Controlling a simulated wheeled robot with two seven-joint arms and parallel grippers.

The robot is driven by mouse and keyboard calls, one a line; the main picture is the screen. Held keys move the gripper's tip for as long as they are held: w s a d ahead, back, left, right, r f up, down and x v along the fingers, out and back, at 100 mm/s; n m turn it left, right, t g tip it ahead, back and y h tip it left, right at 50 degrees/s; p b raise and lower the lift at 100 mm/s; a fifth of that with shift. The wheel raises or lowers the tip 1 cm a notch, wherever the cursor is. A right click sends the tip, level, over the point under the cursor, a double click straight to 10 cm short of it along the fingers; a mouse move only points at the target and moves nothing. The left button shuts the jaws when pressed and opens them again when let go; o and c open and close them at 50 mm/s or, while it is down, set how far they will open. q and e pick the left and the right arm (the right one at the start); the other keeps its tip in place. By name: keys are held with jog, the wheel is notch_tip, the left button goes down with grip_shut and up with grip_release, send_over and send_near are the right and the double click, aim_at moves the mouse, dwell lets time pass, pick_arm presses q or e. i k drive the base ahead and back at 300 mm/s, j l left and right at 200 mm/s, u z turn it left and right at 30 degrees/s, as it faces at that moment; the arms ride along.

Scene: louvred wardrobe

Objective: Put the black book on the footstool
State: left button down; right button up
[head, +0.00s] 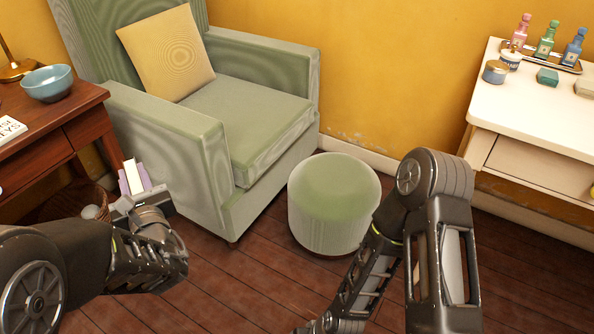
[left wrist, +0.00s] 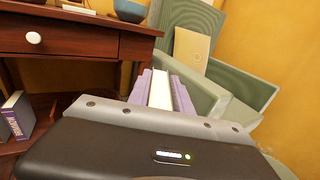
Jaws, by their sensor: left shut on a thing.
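The green round footstool (head: 334,200) stands on the floor in front of the armchair, its top bare. My left gripper (head: 133,178) is left of it, in front of the wooden desk and armchair. It is shut on a thin, pale, upright thing (left wrist: 160,90), which shows white between the two lavender fingers in the left wrist view. I see only its light edge, so I cannot tell whether it is the black book. My right arm comes in at the lower right, near the footstool; its gripper is out of view.
The green armchair (head: 250,110) with a yellow cushion (head: 167,52) is behind. The wooden desk (head: 75,108) carries a blue bowl (head: 47,83) and a white book (head: 9,129). Another book (left wrist: 18,115) stands low under the desk. A white table (head: 535,115) with bottles is at right.

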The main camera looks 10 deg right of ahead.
aim_at(344, 176)
jog(key=z, duration=2.7)
jog(key=k+j, duration=0.1)
jog(key=j, duration=0.45)
jog(key=k+j, duration=0.1)
jog(key=j, duration=0.45)
jog(key=k+j, duration=0.1)
jog(key=j, duration=0.45)
